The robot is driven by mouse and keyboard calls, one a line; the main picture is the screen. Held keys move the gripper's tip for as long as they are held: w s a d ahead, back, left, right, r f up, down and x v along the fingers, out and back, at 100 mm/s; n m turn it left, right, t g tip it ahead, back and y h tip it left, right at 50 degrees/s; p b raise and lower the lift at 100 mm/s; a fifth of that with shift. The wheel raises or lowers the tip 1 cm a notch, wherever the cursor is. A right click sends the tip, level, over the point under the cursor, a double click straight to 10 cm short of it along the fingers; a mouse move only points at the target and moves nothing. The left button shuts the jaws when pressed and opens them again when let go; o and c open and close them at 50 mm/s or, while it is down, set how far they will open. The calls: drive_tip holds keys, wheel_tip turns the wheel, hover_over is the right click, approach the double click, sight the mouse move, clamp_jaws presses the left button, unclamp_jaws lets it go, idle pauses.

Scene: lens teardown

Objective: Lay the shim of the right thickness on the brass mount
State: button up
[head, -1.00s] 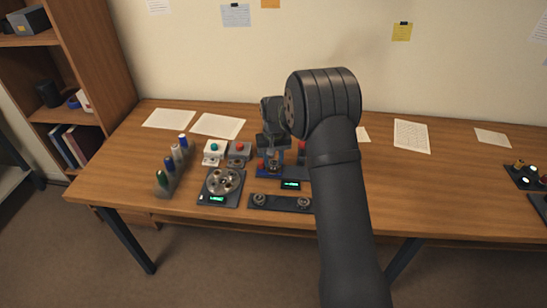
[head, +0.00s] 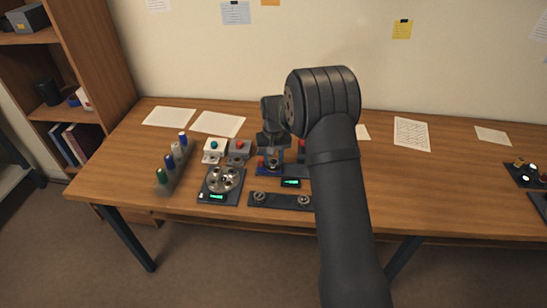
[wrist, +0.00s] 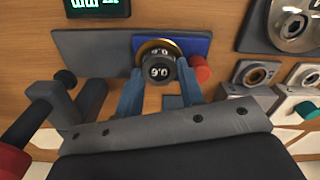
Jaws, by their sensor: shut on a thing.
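My gripper (wrist: 160,68) is shut on a dark round piece (wrist: 159,72) whose face mark reads upside down in the wrist view, seemingly 0.6. The piece is held over the brass mount (wrist: 157,42), whose gold rim shows behind it on a blue base (wrist: 198,45). I cannot tell whether the piece touches the mount. In the head view my gripper (head: 274,157) points down over the blue base (head: 262,172), and the piece is too small to make out.
A red knob (wrist: 201,68) stands close beside the right finger. A green-lit display (head: 291,183), a dark bar with two rings (head: 280,202), a silver carousel (head: 225,179) and button boxes (head: 214,147) crowd around.

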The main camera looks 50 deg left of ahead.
drive_tip(key=shift+f, duration=0.2)
drive_tip(key=o, duration=1)
drive_tip(key=shift+s, duration=0.1)
drive_tip(key=shift+s+a, duration=0.1)
drive_tip(key=c, duration=0.3)
drive_tip(key=shift+r, duration=0.1)
